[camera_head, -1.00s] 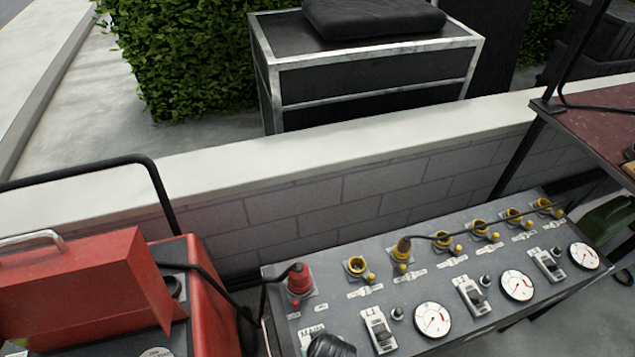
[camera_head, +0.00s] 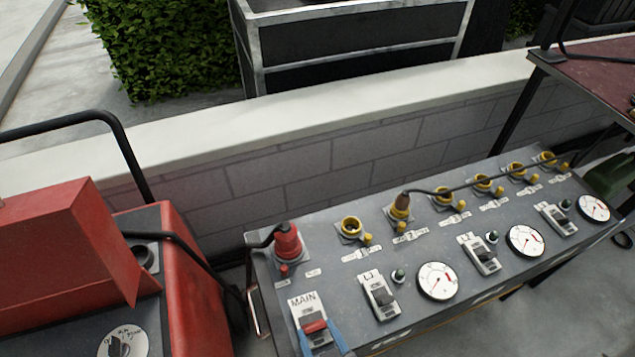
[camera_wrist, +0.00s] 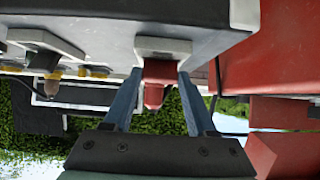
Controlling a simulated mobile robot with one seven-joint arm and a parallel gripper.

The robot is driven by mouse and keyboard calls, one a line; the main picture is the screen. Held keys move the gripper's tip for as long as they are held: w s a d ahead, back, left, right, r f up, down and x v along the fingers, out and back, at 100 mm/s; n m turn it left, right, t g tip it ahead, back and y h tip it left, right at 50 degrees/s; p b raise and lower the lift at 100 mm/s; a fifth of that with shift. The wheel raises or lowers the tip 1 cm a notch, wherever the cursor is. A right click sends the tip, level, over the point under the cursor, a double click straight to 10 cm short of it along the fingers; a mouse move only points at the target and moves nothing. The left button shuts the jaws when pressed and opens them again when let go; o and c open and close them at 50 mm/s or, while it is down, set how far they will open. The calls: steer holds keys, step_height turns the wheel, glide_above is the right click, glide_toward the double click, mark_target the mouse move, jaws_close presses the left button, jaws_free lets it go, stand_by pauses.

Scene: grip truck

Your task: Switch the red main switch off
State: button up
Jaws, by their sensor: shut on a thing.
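The red main switch (camera_head: 314,326) sits on a light plate marked MAIN (camera_head: 304,300), at the front left of the grey power panel (camera_head: 330,240). My gripper's blue fingers (camera_head: 321,337) reach it from the bottom edge of the head view. In the wrist view the red switch (camera_wrist: 155,88) stands between the two blue fingers of my gripper (camera_wrist: 160,78). My gripper is shut on the switch, with one finger on each side. The fingers partly hide the switch in the head view, and I cannot read its on or off marking.
A red machine (camera_head: 188,270) stands close on the left of the panel. Black breaker switches (camera_head: 381,295), round gauges (camera_head: 438,281) and yellow sockets (camera_head: 351,227) line the panel. A black cable (camera_head: 470,190) runs over the sockets. A low wall (camera_head: 330,180) stands behind.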

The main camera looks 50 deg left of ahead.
steer(key=shift+b, duration=0.3)
steer(key=o, duration=1.4)
steer(key=shift+c, duration=0.2)
steer(key=v, duration=1.3)
steer(key=shift+f+p, duration=0.2)
steer(key=shift+p, duration=0.1)
